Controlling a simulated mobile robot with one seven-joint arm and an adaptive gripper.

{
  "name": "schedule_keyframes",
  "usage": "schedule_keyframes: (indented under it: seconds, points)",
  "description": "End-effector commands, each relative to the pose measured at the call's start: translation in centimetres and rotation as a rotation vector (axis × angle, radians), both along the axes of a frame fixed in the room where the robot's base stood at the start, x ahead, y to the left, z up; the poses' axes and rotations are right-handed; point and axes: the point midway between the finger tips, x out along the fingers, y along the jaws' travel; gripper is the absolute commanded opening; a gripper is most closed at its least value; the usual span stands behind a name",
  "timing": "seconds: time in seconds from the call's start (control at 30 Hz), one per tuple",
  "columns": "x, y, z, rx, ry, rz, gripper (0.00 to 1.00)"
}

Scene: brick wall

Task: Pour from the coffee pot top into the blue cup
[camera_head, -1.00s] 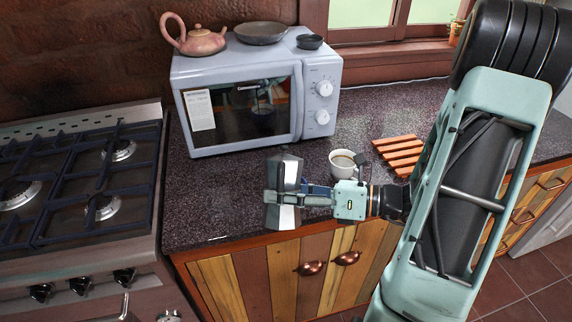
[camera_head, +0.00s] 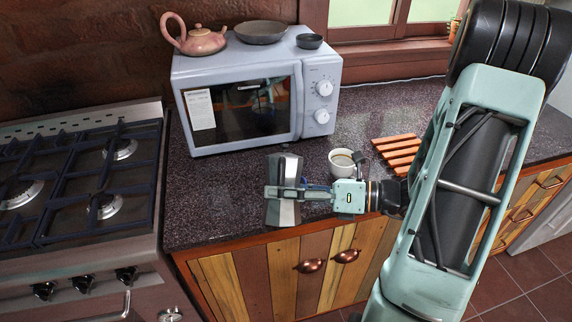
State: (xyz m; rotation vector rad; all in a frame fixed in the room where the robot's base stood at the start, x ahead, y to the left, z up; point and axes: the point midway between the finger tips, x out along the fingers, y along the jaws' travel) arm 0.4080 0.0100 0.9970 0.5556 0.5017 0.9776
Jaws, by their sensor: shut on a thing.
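The coffee pot top (camera_head: 285,168) is a silver, faceted metal piece with a narrow waist. My gripper (camera_head: 275,192) is shut around its waist, and a finger crosses its front, hiding part of it. The pot top is slightly tilted, near the counter's front edge. I cannot tell its exact height above the counter. A small cup (camera_head: 345,169) stands upright just behind and to the right of my gripper. It looks white or pale rather than clearly blue, and shows brown liquid inside. The pot top and the cup are apart.
A pale blue microwave (camera_head: 250,95) stands behind, carrying a clay teapot (camera_head: 200,41), a shallow pan (camera_head: 261,33) and a small dark bowl (camera_head: 309,41). A wooden slatted trivet (camera_head: 400,152) lies right of the cup. A gas stove (camera_head: 80,180) is left. Counter (camera_head: 215,200) left of the pot top is clear.

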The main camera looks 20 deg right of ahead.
Motion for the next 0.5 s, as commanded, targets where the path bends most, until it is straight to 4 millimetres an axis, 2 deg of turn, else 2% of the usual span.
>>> schedule_keyframes:
  seconds: [0.5]
  points:
    - [0.11,0.0,0.04,0.022,0.057,0.0,0.21]
